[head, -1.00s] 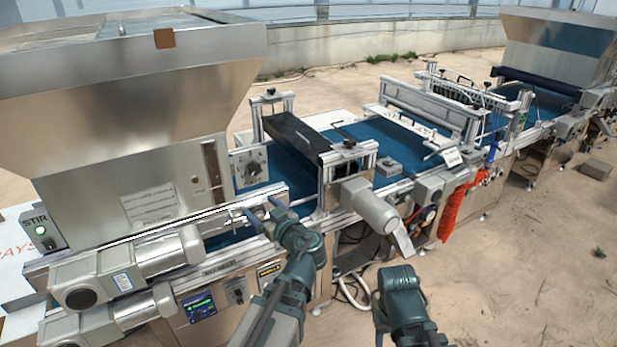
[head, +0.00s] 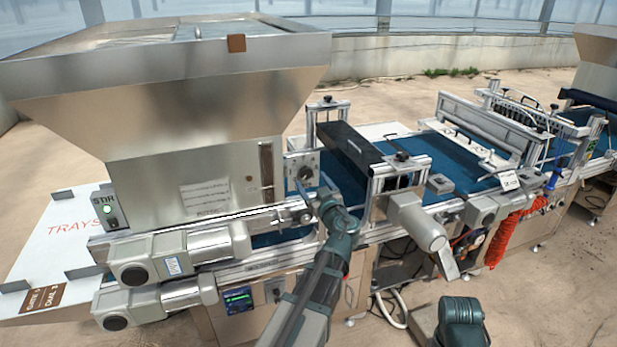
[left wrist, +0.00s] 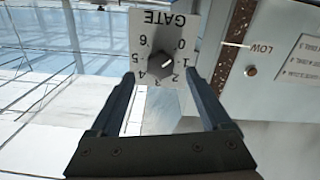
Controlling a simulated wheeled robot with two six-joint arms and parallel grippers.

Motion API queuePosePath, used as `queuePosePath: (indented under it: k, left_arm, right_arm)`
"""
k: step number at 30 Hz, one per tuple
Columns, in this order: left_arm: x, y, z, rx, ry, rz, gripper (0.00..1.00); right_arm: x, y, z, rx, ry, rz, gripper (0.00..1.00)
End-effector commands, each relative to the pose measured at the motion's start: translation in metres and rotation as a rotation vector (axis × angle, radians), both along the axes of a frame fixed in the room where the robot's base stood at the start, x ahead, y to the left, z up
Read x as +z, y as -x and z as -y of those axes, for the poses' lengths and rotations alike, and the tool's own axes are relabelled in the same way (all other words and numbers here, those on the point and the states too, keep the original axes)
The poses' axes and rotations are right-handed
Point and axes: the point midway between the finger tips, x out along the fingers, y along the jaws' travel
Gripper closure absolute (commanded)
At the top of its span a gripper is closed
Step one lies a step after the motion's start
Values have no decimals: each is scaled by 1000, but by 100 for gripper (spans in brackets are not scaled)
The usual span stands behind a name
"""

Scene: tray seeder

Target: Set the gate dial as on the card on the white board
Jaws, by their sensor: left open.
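The gate dial is a dark knob (left wrist: 160,63) on a pale plate marked GATE, upside down in the left wrist view, with numbers around it. Its white mark points to the side of the 1. In the head view the dial plate (head: 301,160) is on the machine, right of the big hopper. My left gripper (head: 313,189) is open just in front of it. In the left wrist view its fingertips (left wrist: 159,76) stand on either side of the knob, apart from it. The brown card (head: 45,298) lies on the white board (head: 50,222); its small digits are hard to read.
A steel hopper (head: 170,90) rises left of the dial. Motors (head: 180,255) stick out below it. A dark roller box (head: 350,147) and a blue belt (head: 345,180) lie to the right. A green-lit STIR switch (head: 107,210) is at the left.

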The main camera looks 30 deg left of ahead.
Motion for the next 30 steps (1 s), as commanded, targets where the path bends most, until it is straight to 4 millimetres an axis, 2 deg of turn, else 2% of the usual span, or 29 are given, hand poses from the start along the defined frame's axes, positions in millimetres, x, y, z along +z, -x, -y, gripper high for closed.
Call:
queuePosePath:
  k: [3,9,21,30]
  left_arm:
    - [0,-14,-15,2,0,0,19]
    - [0,-24,-28,2,0,0,19]
    - [0,-26,-31,0,0,0,20]
    - [0,-26,-31,1,0,0,74]
  right_arm:
    - [0,0,0,0,0,0,50]
    - [0,0,0,0,0,0,50]
    - [0,0,0,0,0,0,50]
    - [0,0,0,0,0,0,50]
